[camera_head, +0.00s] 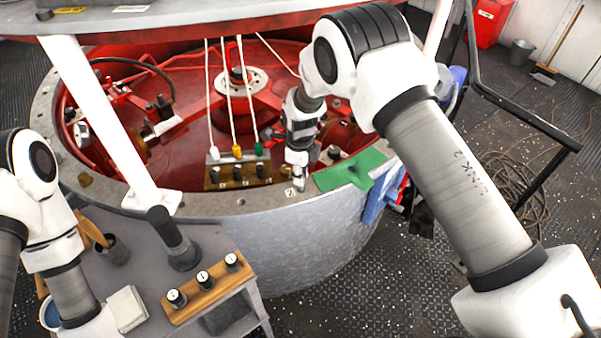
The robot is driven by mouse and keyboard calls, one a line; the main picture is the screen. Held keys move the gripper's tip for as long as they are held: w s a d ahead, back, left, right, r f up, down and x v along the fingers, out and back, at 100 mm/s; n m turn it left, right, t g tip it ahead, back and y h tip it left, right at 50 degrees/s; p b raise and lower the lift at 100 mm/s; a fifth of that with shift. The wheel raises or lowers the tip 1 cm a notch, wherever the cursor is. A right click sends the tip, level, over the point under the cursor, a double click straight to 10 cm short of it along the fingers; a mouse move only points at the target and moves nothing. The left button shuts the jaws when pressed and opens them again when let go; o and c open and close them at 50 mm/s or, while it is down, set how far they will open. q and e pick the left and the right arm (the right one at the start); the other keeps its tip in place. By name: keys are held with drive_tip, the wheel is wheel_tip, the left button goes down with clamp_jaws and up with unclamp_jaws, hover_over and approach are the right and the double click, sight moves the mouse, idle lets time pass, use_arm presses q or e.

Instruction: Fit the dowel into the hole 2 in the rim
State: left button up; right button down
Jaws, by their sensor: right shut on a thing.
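The pale metal rim (330,196) of the large round tank curves across the middle of the view. My right gripper (297,157) points down over the near rim and is shut on the dowel (299,180), a short grey metal pin. The dowel looks upright, and its lower end is at or just above the rim, beside a small label 2 (290,192). Hole 2 itself is hidden, so I cannot tell whether the tip is in it. My left arm shows at the left edge; its gripper is out of view.
A green cloth (350,170) lies on the rim just right of the dowel. A block with black knobs (237,174) and corded plugs stands left of it. A white post (105,120) rises at left.

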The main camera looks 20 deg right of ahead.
drive_tip(key=shift+f+b, duration=0.6)
drive_tip(key=shift+f, duration=0.1)
idle(0.5)
drive_tip(key=c, duration=1)
unclamp_jaws()
drive_tip(key=shift+o, duration=0.2)
drive_tip(key=shift+r, duration=0.1)
wheel_tip(320, 180, up, 12)
drive_tip(key=shift+s, duration=0.15)
